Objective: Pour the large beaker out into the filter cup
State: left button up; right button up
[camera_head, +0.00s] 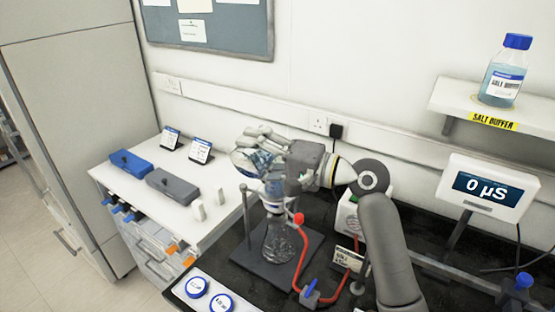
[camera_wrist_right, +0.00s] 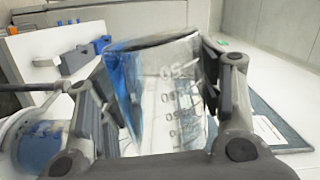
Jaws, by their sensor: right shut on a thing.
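My right gripper (camera_head: 264,148) is shut on the large beaker (camera_head: 244,162), a clear glass with blue liquid. In the wrist view the beaker (camera_wrist_right: 165,95) with its printed marks sits between my two fingers (camera_wrist_right: 160,75). It looks tilted, with the blue along its left side. The filter cup (camera_head: 273,188) is just below the gripper, on top of a clear flask (camera_head: 279,243), and is partly covered by the hand. A round rim with blue (camera_wrist_right: 35,140) shows at the lower left of the wrist view; I cannot tell what it is. My left gripper is not in view.
A red hose (camera_head: 303,250) runs from the flask area. A stand rod (camera_head: 245,215) is left of the flask. A salt buffer bottle (camera_head: 502,72) is on the shelf. A meter (camera_head: 485,188) reads 0 µS. Blue (camera_head: 131,162) and grey (camera_head: 173,185) boxes lie on the white counter.

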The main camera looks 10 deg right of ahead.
jog(key=shift+w+d+r+m+p, duration=0.15)
jog(key=shift+r+m+p, duration=0.45)
jog(key=shift+p, duration=0.7)
jog(key=shift+w+d+f+m+p, duration=0.15)
jog(key=shift+f+m+p, duration=0.35)
jog(key=shift+m, duration=0.4)
